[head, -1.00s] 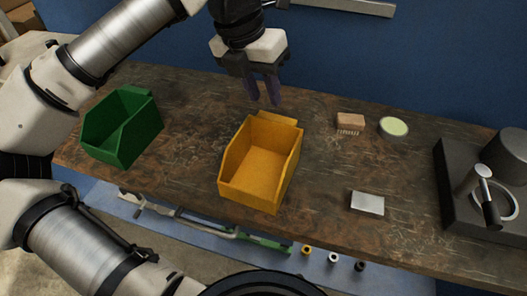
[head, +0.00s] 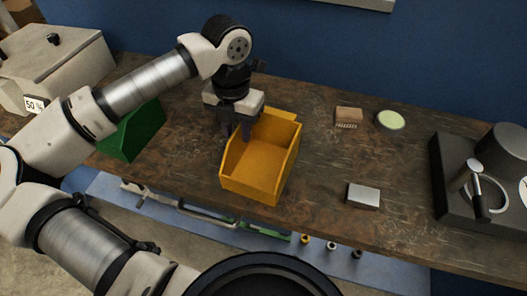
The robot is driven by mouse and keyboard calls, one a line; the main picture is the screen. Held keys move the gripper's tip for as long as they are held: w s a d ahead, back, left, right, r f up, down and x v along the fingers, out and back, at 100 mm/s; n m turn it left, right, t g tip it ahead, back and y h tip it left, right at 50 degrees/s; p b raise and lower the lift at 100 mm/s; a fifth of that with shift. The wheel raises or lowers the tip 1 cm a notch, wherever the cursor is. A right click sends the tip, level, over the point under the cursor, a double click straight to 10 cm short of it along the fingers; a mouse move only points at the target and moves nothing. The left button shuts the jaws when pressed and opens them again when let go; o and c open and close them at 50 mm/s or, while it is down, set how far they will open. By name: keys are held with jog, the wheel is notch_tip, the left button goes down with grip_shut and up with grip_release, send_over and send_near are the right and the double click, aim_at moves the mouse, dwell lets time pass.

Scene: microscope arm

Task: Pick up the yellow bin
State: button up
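The yellow bin (head: 259,170) stands upright and empty on the brown workbench in the middle of the head view. My gripper (head: 237,132) points down at the bin's back left corner, with its dark fingers close to the left wall. The fingers look slightly apart, one seemingly outside and one near the wall's inner side. I cannot tell whether they touch the bin. The gripper body hides part of the bin's back left rim.
A green bin (head: 133,132) stands to the left, partly behind my arm. A dark machine (head: 480,185) stands at far right. The workbench (head: 320,160) is clear beside the bin.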

jog(key=shift+w+f, duration=0.1)
jog(key=shift+f, duration=1.35)
jog(key=shift+c, duration=0.4)
grip_shut()
jog(key=shift+r, duration=0.1)
